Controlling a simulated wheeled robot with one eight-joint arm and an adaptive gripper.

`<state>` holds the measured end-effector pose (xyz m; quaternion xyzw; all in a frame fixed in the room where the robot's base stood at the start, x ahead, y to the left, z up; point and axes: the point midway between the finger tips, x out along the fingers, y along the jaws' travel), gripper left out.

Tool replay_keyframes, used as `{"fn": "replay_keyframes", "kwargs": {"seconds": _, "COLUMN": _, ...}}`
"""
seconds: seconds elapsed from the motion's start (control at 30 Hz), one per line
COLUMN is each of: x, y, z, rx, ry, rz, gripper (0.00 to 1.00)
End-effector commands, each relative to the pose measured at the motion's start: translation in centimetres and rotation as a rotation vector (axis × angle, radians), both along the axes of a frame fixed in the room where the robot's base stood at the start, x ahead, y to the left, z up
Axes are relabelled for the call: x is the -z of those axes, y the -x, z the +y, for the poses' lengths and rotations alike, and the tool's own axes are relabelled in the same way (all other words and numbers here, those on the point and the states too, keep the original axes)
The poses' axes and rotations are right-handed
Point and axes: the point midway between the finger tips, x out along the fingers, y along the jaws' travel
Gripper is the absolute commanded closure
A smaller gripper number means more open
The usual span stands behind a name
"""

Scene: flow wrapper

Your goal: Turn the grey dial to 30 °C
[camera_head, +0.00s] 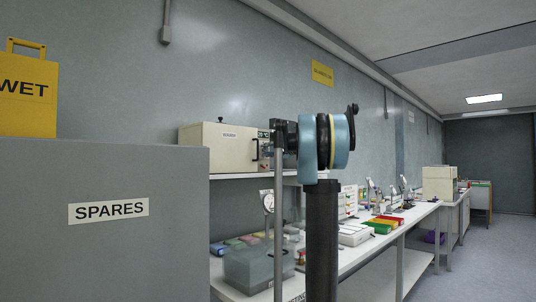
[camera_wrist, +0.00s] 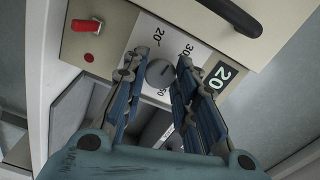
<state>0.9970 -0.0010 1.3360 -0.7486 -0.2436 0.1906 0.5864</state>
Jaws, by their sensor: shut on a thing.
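The grey dial (camera_wrist: 159,73) sits on the light front panel of a beige cabinet (camera_head: 213,134). In the wrist view my gripper (camera_wrist: 156,66) has one finger on each side of the dial and is shut on it. A printed scale around the dial shows 20°, 30 and 50. A dark mark shows on the dial face, but its exact reading is unclear. A dark display (camera_wrist: 220,77) beside the scale reads 20. In the head view my arm hides the dial.
A red switch (camera_wrist: 87,25) and a small red lamp (camera_wrist: 88,57) are left of the scale. A black handle (camera_wrist: 232,14) is at the upper right. A grey SPARES cabinet (camera_head: 110,240) stands at left. A long bench (camera_head: 405,218) with trays runs right, beside open floor.

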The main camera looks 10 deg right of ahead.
Motion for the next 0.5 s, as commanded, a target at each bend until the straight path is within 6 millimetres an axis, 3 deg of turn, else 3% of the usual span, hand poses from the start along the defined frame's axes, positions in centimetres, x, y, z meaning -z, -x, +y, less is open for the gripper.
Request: {"fn": "replay_keyframes", "kwargs": {"seconds": 0.5, "x": 0.31, "y": 0.01, "z": -0.14, "rx": 0.003, "ry": -0.292, "rz": 0.218, "gripper": 0.97}}
